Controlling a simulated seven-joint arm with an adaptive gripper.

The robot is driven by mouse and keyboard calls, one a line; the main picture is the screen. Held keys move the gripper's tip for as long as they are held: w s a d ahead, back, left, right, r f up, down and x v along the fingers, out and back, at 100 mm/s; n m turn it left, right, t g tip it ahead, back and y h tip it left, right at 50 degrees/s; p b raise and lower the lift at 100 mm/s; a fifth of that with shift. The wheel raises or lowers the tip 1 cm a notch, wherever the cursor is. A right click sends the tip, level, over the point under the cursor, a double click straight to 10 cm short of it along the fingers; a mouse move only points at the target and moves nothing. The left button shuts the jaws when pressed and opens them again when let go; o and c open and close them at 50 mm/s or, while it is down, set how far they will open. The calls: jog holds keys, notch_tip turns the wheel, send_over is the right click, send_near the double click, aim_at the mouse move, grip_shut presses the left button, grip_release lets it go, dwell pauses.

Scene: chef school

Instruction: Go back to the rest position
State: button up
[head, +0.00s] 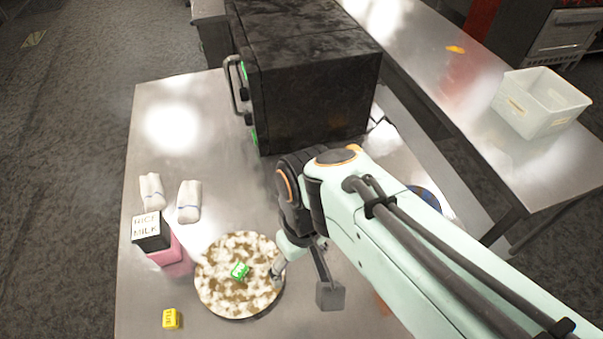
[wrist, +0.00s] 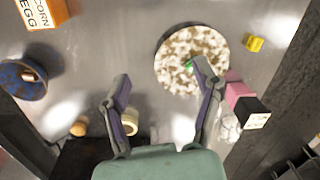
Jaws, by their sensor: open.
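My gripper (wrist: 163,82) is open in the wrist view, with its two fingers spread apart and nothing between the tips. In the head view my arm reaches in from the lower right over the steel table (head: 150,225), and its links hide much of the gripper. The gripper is close to the right side of a round brown-and-white mottled plate (head: 215,295). A small green block (head: 240,270) lies on the plate. The plate also shows beyond the fingertips in the wrist view (wrist: 180,75), where the right finger partly covers the green block.
A dark oven-like box (head: 315,75) stands at the back. Left are a rice milk carton (head: 153,232), two white bundles (head: 188,200) and a yellow block (head: 170,318). The wrist view shows a blue bowl (wrist: 15,85) and an orange corn egg carton (wrist: 57,10). A white bin (head: 530,115) stands on another counter.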

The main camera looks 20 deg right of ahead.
jog(key=s+d+r+m, duration=0.1)
jog(key=s+d+m, duration=0.1)
jog(key=s, duration=0.3)
jog(key=shift+s, duration=0.35)
